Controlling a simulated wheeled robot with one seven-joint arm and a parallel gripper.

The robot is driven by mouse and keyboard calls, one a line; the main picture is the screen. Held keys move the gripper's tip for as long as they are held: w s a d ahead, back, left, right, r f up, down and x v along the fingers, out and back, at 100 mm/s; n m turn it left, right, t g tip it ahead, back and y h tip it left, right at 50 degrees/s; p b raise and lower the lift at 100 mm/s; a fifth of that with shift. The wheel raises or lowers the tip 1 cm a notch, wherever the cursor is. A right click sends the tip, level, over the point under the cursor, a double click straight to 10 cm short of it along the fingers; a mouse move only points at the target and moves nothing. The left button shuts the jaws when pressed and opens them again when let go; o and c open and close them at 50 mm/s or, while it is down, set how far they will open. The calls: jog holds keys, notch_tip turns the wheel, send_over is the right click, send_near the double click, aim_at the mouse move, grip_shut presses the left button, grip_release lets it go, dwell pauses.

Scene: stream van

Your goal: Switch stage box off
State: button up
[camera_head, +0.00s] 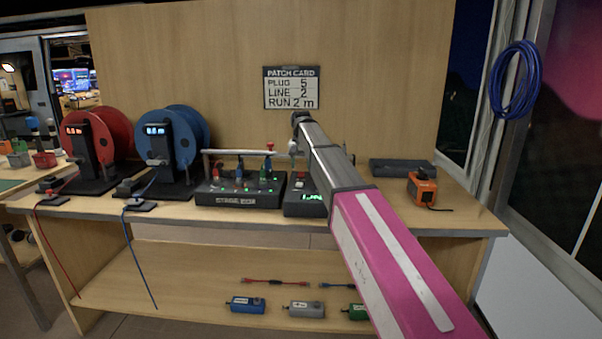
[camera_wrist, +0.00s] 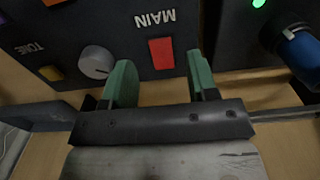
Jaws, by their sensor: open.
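The stage box (camera_head: 240,200), a dark labelled unit with red, blue and green plugs and green lights, sits on the bench in the head view. To its right is a second dark box (camera_head: 303,208) with a lit green display, partly hidden by my arm. In the wrist view a dark panel (camera_wrist: 130,30) carries a red rocker switch (camera_wrist: 161,53) under the inverted word MAIN, and a grey knob (camera_wrist: 96,62). My gripper (camera_wrist: 159,65) is open and empty, its green fingers on either side of the switch. Contact cannot be told. In the head view my arm hides the fingertips.
A blue plug (camera_wrist: 302,50) stands close to the right finger in the wrist view. Red (camera_head: 105,135) and blue (camera_head: 185,140) cable reels stand left on the bench. An orange device (camera_head: 422,188) and a flat grey box (camera_head: 402,168) lie right. A patch card (camera_head: 291,88) hangs behind.

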aim_at(301, 176)
jog(key=shift+f, duration=1.75)
jog(key=c, duration=0.9)
jog(key=shift+w+r+g, duration=0.1)
jog(key=shift+w+g, duration=0.3)
jog(key=shift+g, duration=1.3)
